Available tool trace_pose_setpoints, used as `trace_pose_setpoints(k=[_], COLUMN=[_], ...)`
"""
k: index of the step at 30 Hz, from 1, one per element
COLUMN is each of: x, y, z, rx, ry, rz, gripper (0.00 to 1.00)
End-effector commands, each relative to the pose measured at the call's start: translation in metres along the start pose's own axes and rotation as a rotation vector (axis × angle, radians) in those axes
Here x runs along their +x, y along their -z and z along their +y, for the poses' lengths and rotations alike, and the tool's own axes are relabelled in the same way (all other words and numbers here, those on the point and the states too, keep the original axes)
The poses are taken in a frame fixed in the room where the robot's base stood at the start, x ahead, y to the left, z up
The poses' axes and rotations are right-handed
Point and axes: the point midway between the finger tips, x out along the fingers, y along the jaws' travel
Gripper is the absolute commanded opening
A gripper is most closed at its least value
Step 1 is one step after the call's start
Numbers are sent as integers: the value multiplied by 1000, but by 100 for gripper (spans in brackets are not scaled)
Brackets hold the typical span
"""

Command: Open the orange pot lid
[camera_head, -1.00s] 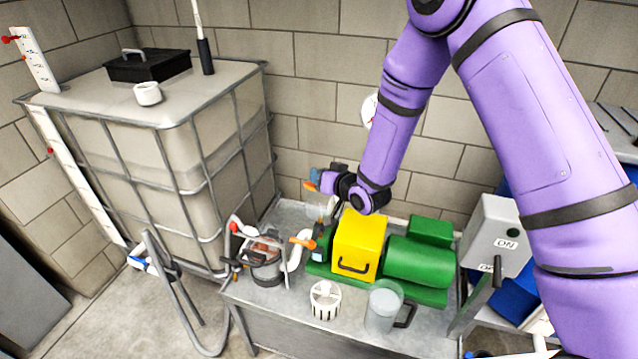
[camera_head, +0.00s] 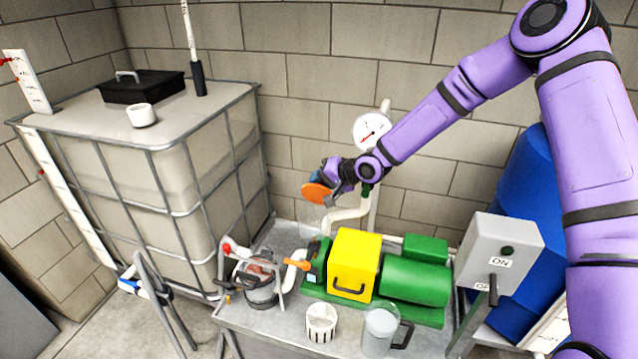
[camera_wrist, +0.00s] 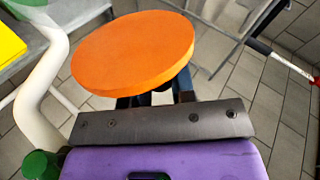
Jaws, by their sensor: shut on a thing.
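The orange lid (camera_head: 316,193) is a flat round disc, held tilted in the air above the back of the metal table. My gripper (camera_head: 331,182) is shut on it, in front of the back wall. In the wrist view the lid (camera_wrist: 133,52) fills the upper middle and hides my fingertips. The pot (camera_head: 259,286) stands at the table's left side, with its top open and something reddish inside. The lid is apart from the pot, up and to the right of it.
A white pipe (camera_head: 349,215) and a gauge (camera_head: 371,132) stand close behind my gripper. The yellow and green pump (camera_head: 417,280) sits on the table (camera_head: 262,326). A white basket (camera_head: 320,323) and a clear jug (camera_head: 379,331) stand in front. The caged tank (camera_head: 137,170) is at left.

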Motion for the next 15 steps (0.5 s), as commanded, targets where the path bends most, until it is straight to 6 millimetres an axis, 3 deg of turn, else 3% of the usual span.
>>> trace_pose_setpoints(k=[15], x=[2], y=[4], z=[2], rx=[68], ry=[1], rz=[-49], gripper=[0])
